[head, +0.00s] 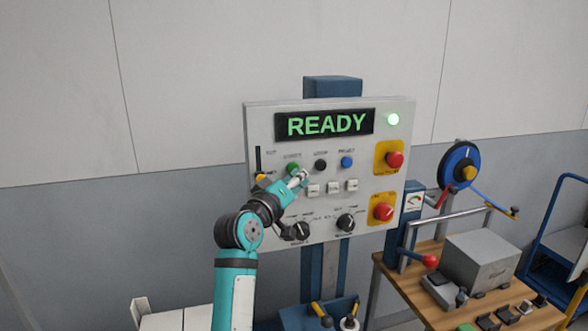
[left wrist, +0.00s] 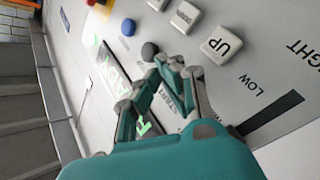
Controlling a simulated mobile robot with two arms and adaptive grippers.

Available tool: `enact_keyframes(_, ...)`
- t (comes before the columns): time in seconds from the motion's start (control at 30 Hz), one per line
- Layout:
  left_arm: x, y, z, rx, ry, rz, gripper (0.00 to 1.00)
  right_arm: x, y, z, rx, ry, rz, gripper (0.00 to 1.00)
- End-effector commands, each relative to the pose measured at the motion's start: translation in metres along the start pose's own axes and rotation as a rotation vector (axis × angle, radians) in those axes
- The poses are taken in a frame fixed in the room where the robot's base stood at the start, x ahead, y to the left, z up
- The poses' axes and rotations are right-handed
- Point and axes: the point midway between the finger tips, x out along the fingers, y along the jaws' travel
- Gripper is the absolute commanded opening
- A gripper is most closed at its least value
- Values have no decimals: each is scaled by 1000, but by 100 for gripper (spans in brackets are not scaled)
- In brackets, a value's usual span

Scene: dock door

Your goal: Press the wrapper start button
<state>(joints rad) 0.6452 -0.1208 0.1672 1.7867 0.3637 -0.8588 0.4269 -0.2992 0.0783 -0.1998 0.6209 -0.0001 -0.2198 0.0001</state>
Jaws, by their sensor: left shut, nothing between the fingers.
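The grey control panel (head: 262,125) shows a lit READY display (head: 325,124). Below the display is a row with a green button (head: 293,167), a black button (head: 320,165) and a blue button (head: 346,162). My left gripper (head: 303,174) is shut and empty, with its tips just below and right of the green button. I cannot tell whether they touch the panel. In the left wrist view the shut fingertips (left wrist: 178,66) are close to the black button (left wrist: 149,51); the green button is hidden there. My right gripper is not in view.
White square buttons (head: 332,188) sit just right of my gripper, one marked UP (left wrist: 221,44). Black knobs (head: 346,222) are below. Two red buttons on yellow plates (head: 394,160) are at the right. A wooden bench (head: 405,285) with a grey box (head: 480,262) stands right.

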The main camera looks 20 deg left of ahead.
Motion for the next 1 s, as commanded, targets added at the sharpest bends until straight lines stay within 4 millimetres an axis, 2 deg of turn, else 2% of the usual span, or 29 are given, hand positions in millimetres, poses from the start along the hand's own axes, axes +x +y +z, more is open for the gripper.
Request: enact_keyframes(1.0, 6, -4, -4, 1, 1, 0, 0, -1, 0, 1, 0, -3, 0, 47)
